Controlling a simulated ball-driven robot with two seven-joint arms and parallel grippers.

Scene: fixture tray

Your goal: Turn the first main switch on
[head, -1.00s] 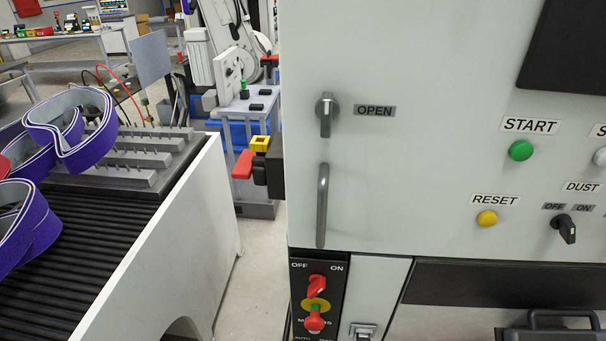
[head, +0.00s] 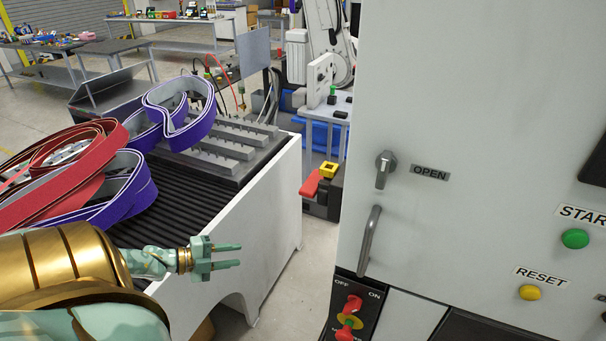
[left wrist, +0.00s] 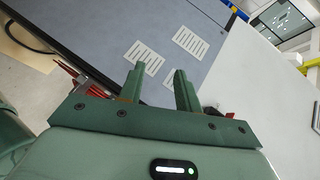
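A red rotary main switch (head: 351,304) sits on a black panel (head: 370,319) under OFF and ON labels, low on the white machine. A second red knob (head: 344,334) is just below it, by a yellow plate (head: 350,321), partly cut off by the frame's bottom edge. I cannot read the switch's setting for certain. My left gripper (head: 238,256) is left of the panel and apart from it, in front of the conveyor's white side. Its fingers are open and empty, also in the left wrist view (left wrist: 160,80). My right gripper is not in view.
The conveyor (head: 262,222) on the left carries purple belts (head: 190,130) and red belts (head: 60,185). A door handle (head: 370,240) and OPEN knob (head: 385,168) stick out above the switch panel. A red-and-yellow device (head: 318,180) stands in the gap between conveyor and machine.

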